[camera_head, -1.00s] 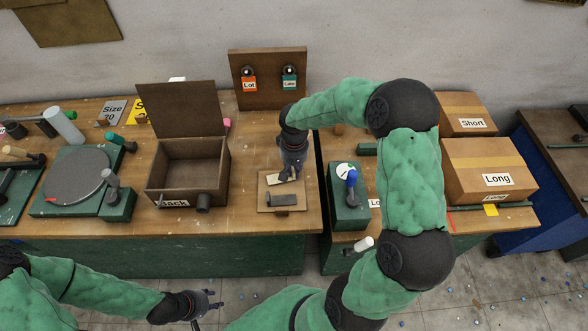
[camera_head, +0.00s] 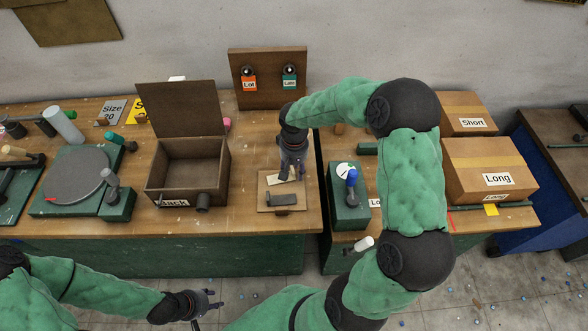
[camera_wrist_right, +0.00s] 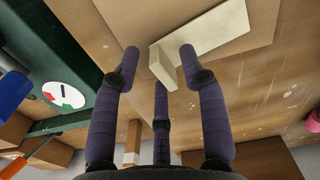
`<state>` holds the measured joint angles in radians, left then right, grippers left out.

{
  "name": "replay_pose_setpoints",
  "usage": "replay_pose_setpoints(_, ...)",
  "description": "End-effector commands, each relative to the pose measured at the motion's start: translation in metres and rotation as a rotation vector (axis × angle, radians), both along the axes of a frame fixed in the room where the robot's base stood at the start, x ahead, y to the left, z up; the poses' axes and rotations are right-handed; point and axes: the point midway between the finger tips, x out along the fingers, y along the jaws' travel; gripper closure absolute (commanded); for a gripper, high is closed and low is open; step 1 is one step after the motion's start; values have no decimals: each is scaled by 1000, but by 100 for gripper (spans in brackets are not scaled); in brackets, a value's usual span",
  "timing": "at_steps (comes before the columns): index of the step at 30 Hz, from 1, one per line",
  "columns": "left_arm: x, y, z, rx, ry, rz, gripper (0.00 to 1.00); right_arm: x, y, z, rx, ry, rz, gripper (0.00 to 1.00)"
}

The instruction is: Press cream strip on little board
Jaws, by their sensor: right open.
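The little board (camera_head: 262,205) is a light brown square near the front edge of the workbench. A pale cream strip (camera_head: 273,179) lies flat on its far part; it also shows in the right wrist view (camera_wrist_right: 222,33). In that view a short cream piece (camera_wrist_right: 163,67) stands up at the strip's near end, between my fingers; whether they are joined I cannot tell. My right gripper (camera_head: 291,176) is over the strip's right end, fingers pointing down, open. My left gripper (camera_head: 218,299) is low in front of the bench, away from the board; its opening is unclear.
A dark grey block-like tool (camera_head: 283,199) lies on the board's near part. An open brown box (camera_head: 187,165) stands to the left. A green unit with a blue knob (camera_head: 349,205) stands to the right. A panel with two labels (camera_head: 268,95) stands behind.

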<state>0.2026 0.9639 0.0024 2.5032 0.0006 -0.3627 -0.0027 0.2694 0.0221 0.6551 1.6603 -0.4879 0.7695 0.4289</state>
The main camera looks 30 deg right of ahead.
Motion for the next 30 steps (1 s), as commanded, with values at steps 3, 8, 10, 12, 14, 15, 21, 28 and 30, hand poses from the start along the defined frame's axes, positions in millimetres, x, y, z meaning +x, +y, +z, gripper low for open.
replay_pose_setpoints(3,0,0,0,0,0,0,60,1,-1,16,-2,-6,-1,57)
replay_pose_setpoints(8,0,0,0,0,0,0,60,2,-1,47,-1,-7,0,57)
replay_pose_setpoints(10,0,0,0,0,0,0,60,1,-1,61,-1,-6,1,57)
replay_pose_setpoints(12,0,0,0,0,0,0,60,1,-1,75,-1,-6,0,57)
replay_pose_setpoints(14,0,0,0,0,0,0,60,1,0,85,0,-4,0,57)
replay_pose_setpoints(15,0,0,0,0,0,0,60,1,0,91,0,-4,0,57)
replay_pose_setpoints(21,0,0,0,0,0,0,60,0,0,111,-1,-2,1,57)
replay_pose_setpoints(28,0,0,0,0,0,0,60,0,0,116,1,-1,1,57)
replay_pose_setpoints(30,0,0,0,0,0,0,60,0,0,116,1,-1,0,57)
